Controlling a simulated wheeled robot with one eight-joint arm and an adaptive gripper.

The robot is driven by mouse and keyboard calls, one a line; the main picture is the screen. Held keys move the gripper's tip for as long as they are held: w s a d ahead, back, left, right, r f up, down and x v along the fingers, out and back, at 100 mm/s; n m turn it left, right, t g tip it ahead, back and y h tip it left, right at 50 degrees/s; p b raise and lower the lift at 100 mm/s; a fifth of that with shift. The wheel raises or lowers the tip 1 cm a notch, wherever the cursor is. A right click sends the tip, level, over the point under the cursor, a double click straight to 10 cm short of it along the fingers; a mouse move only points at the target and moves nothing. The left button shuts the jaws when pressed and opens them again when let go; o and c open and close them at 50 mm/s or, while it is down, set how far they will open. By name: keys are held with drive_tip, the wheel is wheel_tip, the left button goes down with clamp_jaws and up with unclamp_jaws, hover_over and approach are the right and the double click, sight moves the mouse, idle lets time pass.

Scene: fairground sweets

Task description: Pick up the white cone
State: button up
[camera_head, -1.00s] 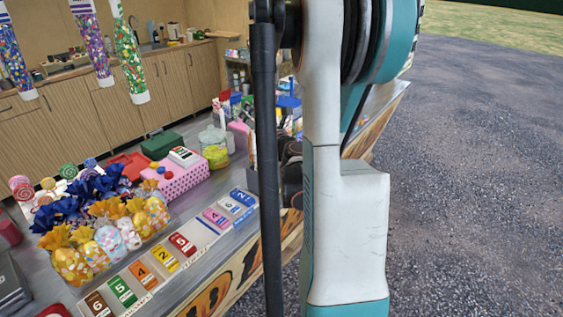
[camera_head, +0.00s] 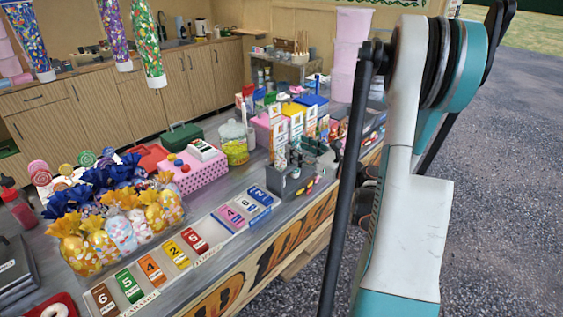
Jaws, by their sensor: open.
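I cannot make out a plain white cone in this view. Cone-shaped bags of coloured sweets hang at the upper left: a blue one (camera_head: 27,40), a purple one (camera_head: 114,32) and a green one (camera_head: 148,45), each with a whitish lower end. My white and teal arm fills the right side and hides part of the counter behind it. My gripper is not seen in this view.
The counter (camera_head: 205,262) holds wrapped sweets (camera_head: 122,234), numbered price cards (camera_head: 152,269), a pink dotted box (camera_head: 200,175), a lidded jar (camera_head: 235,150) and a grey holder (camera_head: 288,186). A pink stack (camera_head: 350,55) stands behind. Open gravel (camera_head: 500,180) lies right.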

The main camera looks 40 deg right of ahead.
sight(282, 140)
drive_tip(key=shift+w+a+f+b, duration=0.1)
drive_tip(key=shift+w+b, duration=0.45)
drive_tip(key=shift+w, duration=1.25)
drive_tip(key=shift+w+a+f+b, duration=0.1)
drive_tip(key=shift+w+b, duration=0.4)
drive_tip(key=shift+w, duration=1.25)
drive_tip(key=shift+r, duration=0.1)
drive_tip(key=c, duration=1.1)
drive_tip(key=shift+r, duration=0.1)
wheel_tip(282, 140, up, 20)
drive_tip(key=p, duration=0.7)
drive_tip(key=shift+p, duration=0.3)
